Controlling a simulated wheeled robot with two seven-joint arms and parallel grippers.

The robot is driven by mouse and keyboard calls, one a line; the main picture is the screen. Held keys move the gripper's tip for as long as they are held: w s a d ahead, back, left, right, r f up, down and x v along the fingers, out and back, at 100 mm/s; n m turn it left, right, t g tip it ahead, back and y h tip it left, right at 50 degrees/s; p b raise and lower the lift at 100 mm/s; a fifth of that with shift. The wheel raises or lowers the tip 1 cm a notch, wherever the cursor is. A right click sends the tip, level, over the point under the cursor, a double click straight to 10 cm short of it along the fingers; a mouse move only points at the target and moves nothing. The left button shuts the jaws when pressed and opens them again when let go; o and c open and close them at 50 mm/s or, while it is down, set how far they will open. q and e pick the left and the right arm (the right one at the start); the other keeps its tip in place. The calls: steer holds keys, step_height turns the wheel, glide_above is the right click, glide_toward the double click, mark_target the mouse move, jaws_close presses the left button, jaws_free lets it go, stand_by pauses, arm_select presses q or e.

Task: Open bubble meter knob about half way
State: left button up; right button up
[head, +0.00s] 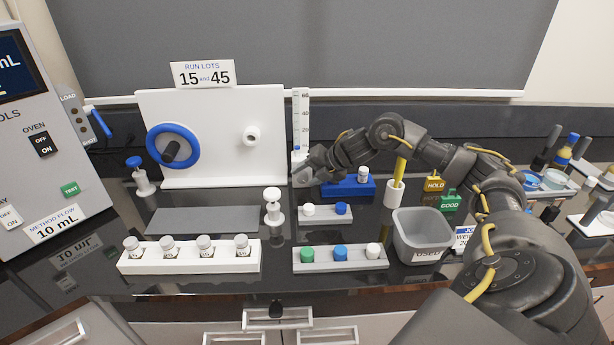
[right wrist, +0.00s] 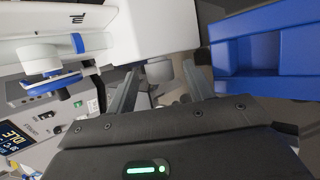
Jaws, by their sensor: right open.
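The bubble meter (head: 301,120) is an upright clear tube with graduation marks and a blue band low on it. It stands at the right edge of the white panel. My right gripper (head: 303,174) is at the foot of the meter, and the gripper and wrist hide much of its base. In the right wrist view my right gripper (right wrist: 159,72) is open, with its two grey fingers apart. A small grey-white part (right wrist: 160,73) shows between the fingertips; I cannot tell whether it is the meter's knob or whether a finger touches it. My left gripper is out of view.
The white panel (head: 220,110) with a blue wheel (head: 172,146) stands behind. A blue rack (head: 350,187) is just right of my right gripper. Vial rack (head: 190,262), cap tray (head: 341,262) and grey bin (head: 421,236) are in front. A grey mat (head: 202,220) is bare.

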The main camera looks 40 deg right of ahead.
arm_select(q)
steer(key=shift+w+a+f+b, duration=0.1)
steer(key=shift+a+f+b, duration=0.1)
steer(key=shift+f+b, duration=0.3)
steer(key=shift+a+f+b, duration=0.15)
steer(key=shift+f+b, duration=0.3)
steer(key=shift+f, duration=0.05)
arm_select(e)
steer(key=v, duration=1)
steer(key=shift+s, duration=0.2)
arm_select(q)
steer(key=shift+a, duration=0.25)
arm_select(e)
steer(key=shift+d, duration=0.1)
